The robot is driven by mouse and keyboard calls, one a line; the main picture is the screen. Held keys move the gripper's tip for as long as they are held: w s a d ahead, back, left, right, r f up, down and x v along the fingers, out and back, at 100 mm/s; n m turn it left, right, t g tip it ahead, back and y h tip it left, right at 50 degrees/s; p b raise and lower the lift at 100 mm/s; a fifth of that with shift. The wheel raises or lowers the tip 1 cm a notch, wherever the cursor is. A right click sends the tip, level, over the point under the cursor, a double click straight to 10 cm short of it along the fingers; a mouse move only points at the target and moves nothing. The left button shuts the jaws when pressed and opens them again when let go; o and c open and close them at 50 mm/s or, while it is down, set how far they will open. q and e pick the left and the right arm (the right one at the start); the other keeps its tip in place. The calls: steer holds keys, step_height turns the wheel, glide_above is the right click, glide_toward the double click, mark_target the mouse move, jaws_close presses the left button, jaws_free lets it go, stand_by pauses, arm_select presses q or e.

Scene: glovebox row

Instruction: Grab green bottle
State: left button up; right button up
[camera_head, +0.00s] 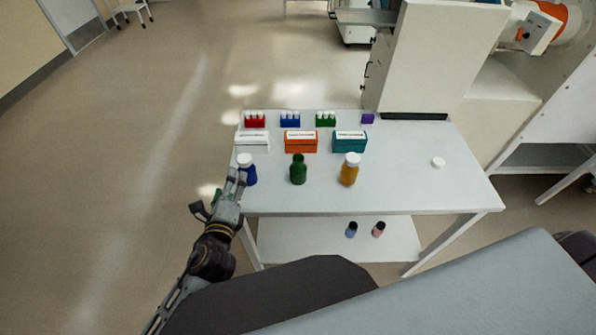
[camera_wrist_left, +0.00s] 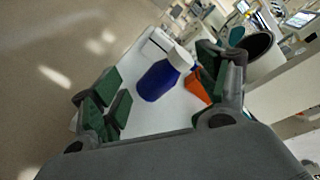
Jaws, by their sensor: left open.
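The green bottle (camera_head: 298,169) stands upright and uncapped on the white table, between a blue bottle (camera_head: 249,176) with a white cap and an amber bottle (camera_head: 348,170) with a white cap. My left gripper (camera_head: 236,180) is at the table's left edge, close to the blue bottle and apart from the green one. In the left wrist view the blue bottle (camera_wrist_left: 159,80) shows beyond the open, green-padded fingers (camera_wrist_left: 163,105), with nothing held. I cannot make out the green bottle in that view. My right gripper is in neither view.
The white table (camera_head: 400,190) also holds white, orange (camera_head: 300,141) and teal boxes, with coloured vial racks (camera_head: 290,119) behind. A white cap (camera_head: 438,162) lies at the right. Two small bottles (camera_head: 378,229) stand on the lower shelf. A tall white cabinet (camera_head: 435,60) stands at the back right.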

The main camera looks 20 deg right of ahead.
arm_select(q)
steer(key=s+d+m+h, duration=0.2)
steer(key=d+m+h, duration=0.35)
steer(key=m, duration=0.35)
steer(key=m+g+h, duration=0.3)
steer(key=m, duration=0.5)
glide_toward(295, 167)
steer(key=shift+v, duration=1)
steer(key=shift+s+d, duration=0.1)
steer(key=shift+d, duration=0.05)
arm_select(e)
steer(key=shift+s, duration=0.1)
arm_select(q)
steer(key=shift+r, duration=0.1)
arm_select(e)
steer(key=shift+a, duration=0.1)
arm_select(q)
steer(key=shift+p+x, duration=0.45)
steer(key=shift+x, duration=3.85)
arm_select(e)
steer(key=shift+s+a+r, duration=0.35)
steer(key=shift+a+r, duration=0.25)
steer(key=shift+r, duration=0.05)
arm_select(q)
steer(key=shift+p+x, duration=0.4)
steer(key=shift+x, duration=2.2)
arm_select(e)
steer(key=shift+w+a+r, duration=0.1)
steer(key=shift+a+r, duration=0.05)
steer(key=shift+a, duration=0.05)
